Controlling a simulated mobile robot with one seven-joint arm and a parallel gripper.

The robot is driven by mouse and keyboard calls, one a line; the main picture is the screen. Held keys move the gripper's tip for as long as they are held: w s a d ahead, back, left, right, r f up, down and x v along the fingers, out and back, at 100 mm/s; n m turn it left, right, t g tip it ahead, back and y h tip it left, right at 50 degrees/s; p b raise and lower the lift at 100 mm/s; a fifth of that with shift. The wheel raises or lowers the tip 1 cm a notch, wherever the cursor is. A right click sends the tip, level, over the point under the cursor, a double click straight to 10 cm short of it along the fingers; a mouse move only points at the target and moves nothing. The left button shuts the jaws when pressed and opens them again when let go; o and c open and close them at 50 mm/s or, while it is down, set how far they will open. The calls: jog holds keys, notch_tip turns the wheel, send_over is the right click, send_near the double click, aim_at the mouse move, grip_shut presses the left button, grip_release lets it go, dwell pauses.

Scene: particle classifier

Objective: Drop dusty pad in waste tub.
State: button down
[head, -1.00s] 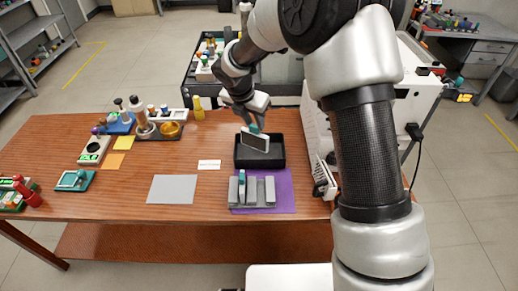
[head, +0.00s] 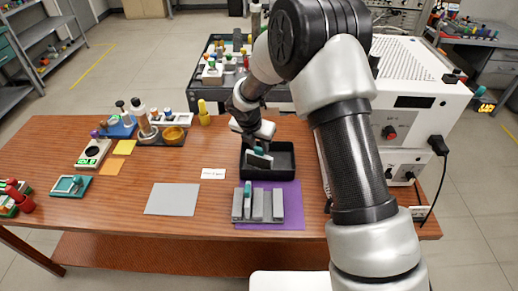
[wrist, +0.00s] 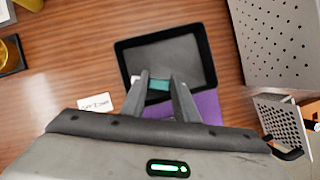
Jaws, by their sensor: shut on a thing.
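My gripper (head: 258,148) is shut on the dusty pad (head: 260,160), a pale grey slab with a teal grip. The teal grip (wrist: 158,84) shows between the two fingers in the wrist view. The pad is tilted and hangs over the left part of the waste tub (head: 291,174), a shallow black tray on the wooden table. The tub's rim surrounds the pad in the head view; I cannot tell whether the pad touches its floor. The tub (wrist: 207,50) looks empty in the wrist view, where the pad's slab is mostly hidden.
A grey slotted rack (head: 258,206) with a teal-handled piece stands on a purple mat (head: 292,205) just in front of the tub. A white label card (head: 213,174) lies left. A white machine (head: 415,105) stands right. A grey sheet (head: 172,199) lies on the open table.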

jog(key=shift+f, duration=0.95)
jog(key=c, duration=1.4)
grip_release()
